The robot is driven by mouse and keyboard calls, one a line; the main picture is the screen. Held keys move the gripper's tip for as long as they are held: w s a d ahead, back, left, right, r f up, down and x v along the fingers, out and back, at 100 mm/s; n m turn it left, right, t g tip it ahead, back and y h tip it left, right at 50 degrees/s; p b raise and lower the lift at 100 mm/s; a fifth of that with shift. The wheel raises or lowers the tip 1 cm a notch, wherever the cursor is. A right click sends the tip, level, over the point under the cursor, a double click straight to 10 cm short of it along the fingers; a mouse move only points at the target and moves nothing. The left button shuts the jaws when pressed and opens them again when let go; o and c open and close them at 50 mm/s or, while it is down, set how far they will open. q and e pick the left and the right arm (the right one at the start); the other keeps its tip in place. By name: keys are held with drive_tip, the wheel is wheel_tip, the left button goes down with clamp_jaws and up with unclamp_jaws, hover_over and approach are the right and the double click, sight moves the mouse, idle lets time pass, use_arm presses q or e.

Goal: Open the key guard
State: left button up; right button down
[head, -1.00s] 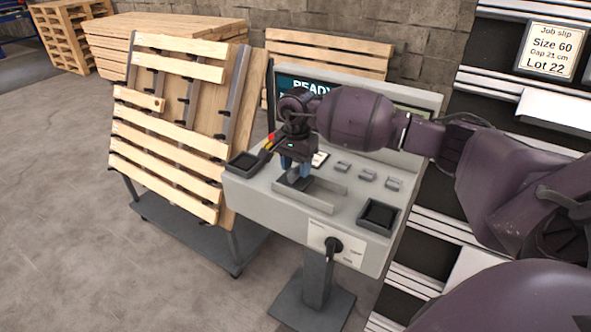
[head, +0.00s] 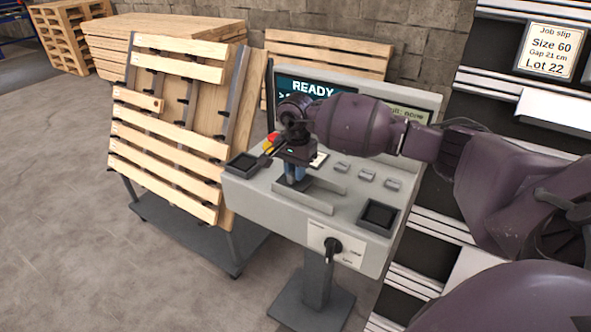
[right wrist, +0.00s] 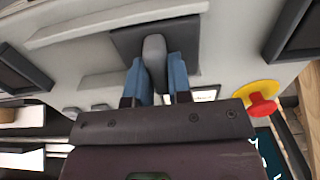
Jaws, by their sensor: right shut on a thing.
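The key guard appears to be the dark plate (right wrist: 186,38) between two raised rails on the grey console (head: 345,215). A rounded grey grip (right wrist: 153,52) stands on the plate. My right gripper (right wrist: 157,75) has its blue fingers on both sides of this grip and is shut on it. In the head view, my right gripper (head: 294,174) reaches down over the guard and hides much of it. The plate lies between the rails; I see no key. My left gripper is not in view.
A red and yellow stop button (right wrist: 262,102) is close beside the gripper. The console carries a lit screen (head: 312,88), small switches (head: 366,175), a dark tray (head: 378,216) and a front selector knob (head: 332,247). A slatted pallet (head: 165,127) leans at the left.

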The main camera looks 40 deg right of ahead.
drive_tip(key=shift+s+d, duration=0.15)
drive_tip(key=shift+s, duration=0.15)
drive_tip(key=s+d, duration=0.1)
drive_tip(key=s, duration=0.1)
drive_tip(key=s+d+p, duration=0.1)
drive_tip(key=s, duration=0.1)
drive_tip(key=s+p, duration=0.1)
drive_tip(key=s, duration=0.1)
drive_tip(key=shift+s+d+r, duration=0.15)
drive_tip(key=shift+s+d, duration=0.1)
drive_tip(key=shift+d, duration=0.15)
drive_tip(key=shift+s, duration=0.25)
drive_tip(key=c, duration=1.2)
unclamp_jaws()
drive_tip(key=shift+o, duration=0.8)
use_arm(q)
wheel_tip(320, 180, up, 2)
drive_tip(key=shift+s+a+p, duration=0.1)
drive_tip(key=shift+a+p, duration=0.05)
drive_tip(key=shift+p, duration=0.25)
use_arm(e)
wheel_tip(320, 180, up, 11)
drive_tip(key=shift+f, duration=0.2)
drive_tip(key=shift+a+f, duration=0.1)
